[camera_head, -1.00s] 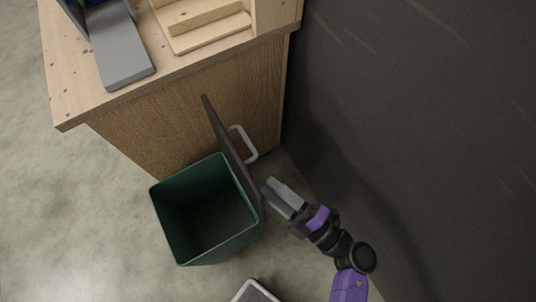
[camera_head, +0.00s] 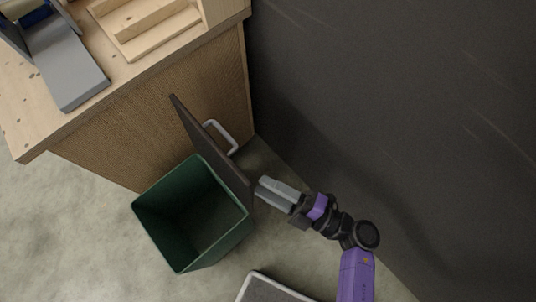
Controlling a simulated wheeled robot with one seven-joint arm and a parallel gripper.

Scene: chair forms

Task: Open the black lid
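The black lid (camera_head: 212,150) stands steeply raised along the right edge of a green bin (camera_head: 190,258). Its light grey handle (camera_head: 231,138) faces right, toward the dark wall. The bin is uncovered and looks empty inside. My gripper (camera_head: 261,189) is to the right of the lid's near end, with its grey fingertips close to the lid's outer face. I cannot tell whether they touch it. The handle is apart from the fingers, farther back. The two fingers lie close together, and the gap between them is not clear from this angle.
A wooden cabinet (camera_head: 150,135) stands behind the bin, with a grey object (camera_head: 65,65) and a wooden tray (camera_head: 150,25) on top. A dark wall (camera_head: 400,110) bounds the right. A grey, light-rimmed object (camera_head: 272,290) lies at the bottom edge. Floor at left is clear.

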